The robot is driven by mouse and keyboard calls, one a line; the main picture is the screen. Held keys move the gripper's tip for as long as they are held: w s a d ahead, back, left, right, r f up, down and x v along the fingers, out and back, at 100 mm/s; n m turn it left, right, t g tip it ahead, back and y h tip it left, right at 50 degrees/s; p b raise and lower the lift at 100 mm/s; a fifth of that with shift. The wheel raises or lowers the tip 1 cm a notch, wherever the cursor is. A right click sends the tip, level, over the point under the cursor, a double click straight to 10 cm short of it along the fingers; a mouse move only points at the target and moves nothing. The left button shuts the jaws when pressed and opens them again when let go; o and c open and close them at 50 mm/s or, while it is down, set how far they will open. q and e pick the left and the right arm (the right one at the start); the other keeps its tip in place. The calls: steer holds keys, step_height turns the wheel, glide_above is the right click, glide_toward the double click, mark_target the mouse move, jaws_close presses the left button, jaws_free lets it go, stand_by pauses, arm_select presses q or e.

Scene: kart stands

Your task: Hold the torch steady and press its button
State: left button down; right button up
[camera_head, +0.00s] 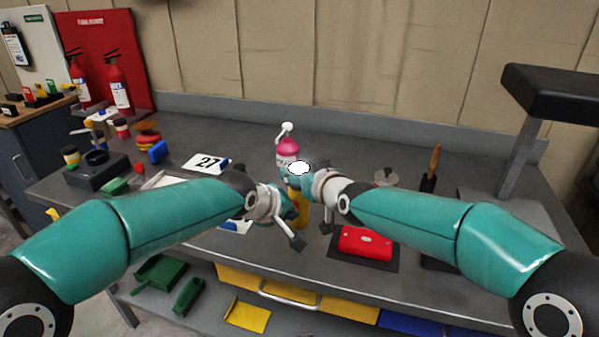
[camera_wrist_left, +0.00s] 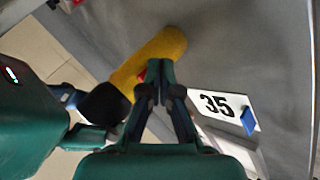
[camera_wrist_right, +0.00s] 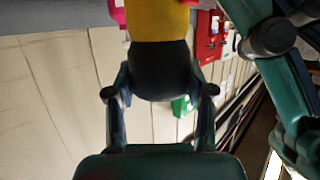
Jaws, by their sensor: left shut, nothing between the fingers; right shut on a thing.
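The torch (camera_head: 301,215) has a yellow body, a black head and a white round face at its top in the head view. It stands roughly upright, held above the bench. My right gripper (camera_head: 304,183) is shut on the black head (camera_wrist_right: 158,72), which sits between its fingers in the right wrist view. My left gripper (camera_head: 290,208) is shut and empty beside the yellow body. In the left wrist view its closed fingertips (camera_wrist_left: 160,68) overlap the body (camera_wrist_left: 165,50), close to the red button (camera_wrist_left: 142,76), which is partly hidden. I cannot tell whether they touch.
A pink bottle (camera_head: 287,150) stands behind the torch. A red case (camera_head: 366,243) lies on a dark mat at the front right. Open grey bench lies at the back right.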

arm_select(q)
steer(key=shift+s+a, duration=0.1)
steer(key=shift+s, duration=0.15)
steer(key=shift+s+a, duration=0.3)
steer(key=shift+s, duration=0.65)
steer(key=shift+s+a, duration=0.3)
steer(key=shift+s, duration=0.6)
steer(key=shift+s+a, duration=0.3)
steer(key=shift+s, duration=0.65)
arm_select(e)
steer(key=o, duration=1.4)
